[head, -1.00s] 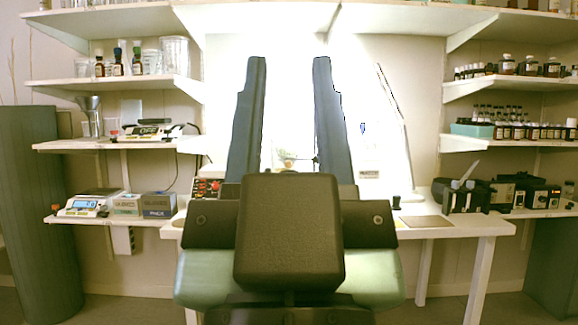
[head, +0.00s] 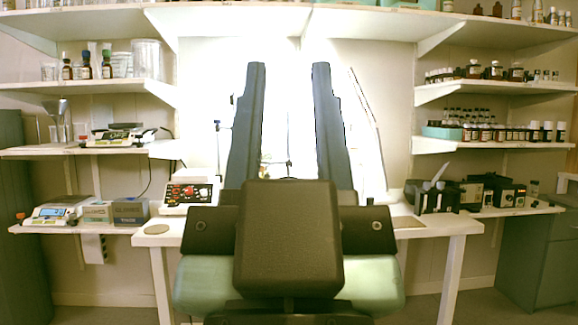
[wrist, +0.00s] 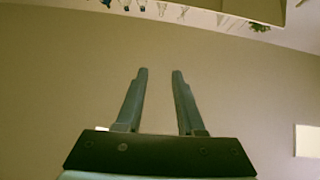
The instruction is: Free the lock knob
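My gripper (head: 288,66) rises in the middle of the head view, its two long blue-grey fingers apart with a bright gap between them. It also shows in the wrist view (wrist: 160,73), open and empty, with a plain wall beyond the fingers. I cannot clearly make out the lock knob. A thin rod with a small dark fitting (head: 289,163) shows between the fingers, too small to tell what it is. My own arm hides the middle of the table.
A white table (head: 440,226) stands ahead, with a control box (head: 188,194) at its left. A black device (head: 434,197) stands at the right. Shelves with bottles line both sides. A scale (head: 60,210) sits on the lower left shelf.

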